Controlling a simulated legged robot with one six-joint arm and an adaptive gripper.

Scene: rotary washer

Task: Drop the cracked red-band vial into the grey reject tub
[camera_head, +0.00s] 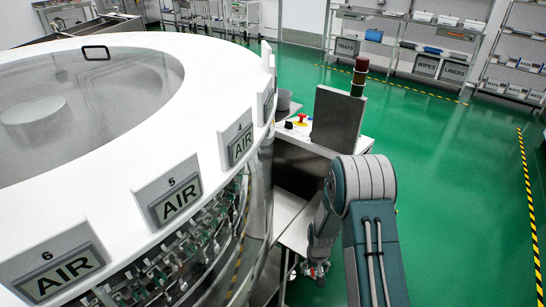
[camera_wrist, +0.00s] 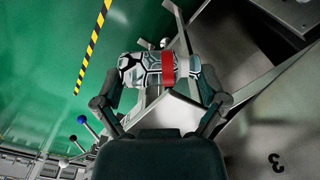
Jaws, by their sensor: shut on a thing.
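My gripper (camera_wrist: 158,78) is shut on the red-band vial (camera_wrist: 135,70), one finger at each end. The vial lies crosswise in the wrist view. It is pale with a dark crack-like pattern and a red band near its right end. In the head view my gripper (camera_head: 316,270) hangs low beside the washer, left of my forearm; the vial is too small to make out clearly there. A small grey tub (camera_head: 283,99) stands beyond the washer's right side, apart from my gripper. I cannot see into it.
The round white washer (camera_head: 120,190) with numbered AIR plates fills the left. A console with a red button (camera_head: 302,117), a dark panel (camera_head: 337,118) and a stack light (camera_head: 360,76) stands behind my arm. Green floor is clear at right; shelves line the back.

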